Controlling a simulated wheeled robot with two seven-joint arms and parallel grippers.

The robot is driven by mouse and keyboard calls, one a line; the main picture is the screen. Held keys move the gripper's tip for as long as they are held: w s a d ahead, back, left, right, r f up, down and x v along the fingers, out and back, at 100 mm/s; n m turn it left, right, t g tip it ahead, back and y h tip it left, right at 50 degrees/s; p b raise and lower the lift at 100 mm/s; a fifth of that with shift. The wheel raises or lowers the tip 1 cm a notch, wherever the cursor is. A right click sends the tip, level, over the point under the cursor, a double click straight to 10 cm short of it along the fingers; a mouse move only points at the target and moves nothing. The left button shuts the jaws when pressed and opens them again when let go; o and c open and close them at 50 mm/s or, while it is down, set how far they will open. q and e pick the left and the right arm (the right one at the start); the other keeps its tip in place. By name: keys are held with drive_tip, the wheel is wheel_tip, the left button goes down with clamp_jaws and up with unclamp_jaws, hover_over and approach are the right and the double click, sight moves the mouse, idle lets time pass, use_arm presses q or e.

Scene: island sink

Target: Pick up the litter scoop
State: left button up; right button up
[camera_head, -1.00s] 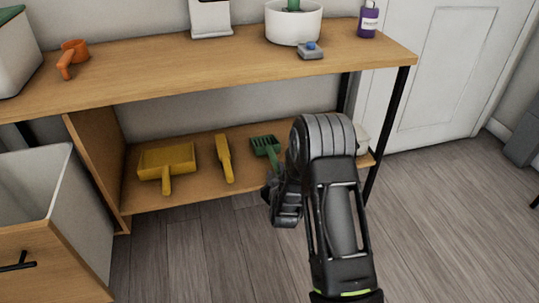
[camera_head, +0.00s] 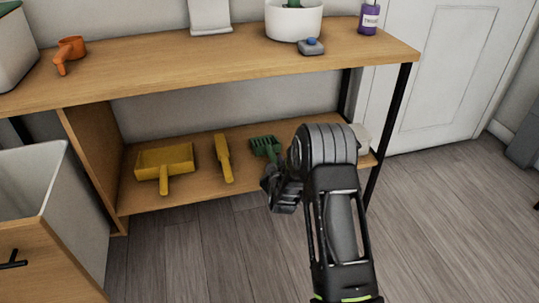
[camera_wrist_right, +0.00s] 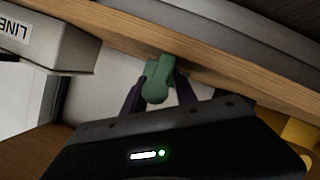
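The green litter scoop (camera_head: 264,147) lies on the lower wooden shelf, its slotted head toward the back. My right gripper (camera_head: 270,184) is at the front edge of that shelf, just in front of the scoop. In the right wrist view, the scoop's green handle (camera_wrist_right: 157,82) shows between the two dark fingers of the right gripper (camera_wrist_right: 160,88). The fingers stand apart, one on each side of the handle end; whether they touch it is unclear. The scoop rests on the shelf. My left gripper is not in view.
A yellow dustpan (camera_head: 165,165) and a yellow brush (camera_head: 223,158) lie left of the scoop. A pale box (camera_head: 361,138) stands at the shelf's right end. The wooden top (camera_head: 210,72) overhangs the shelf. An open drawer (camera_head: 40,215) juts out at left.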

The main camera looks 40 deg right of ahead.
idle(0.4)
clamp_jaws()
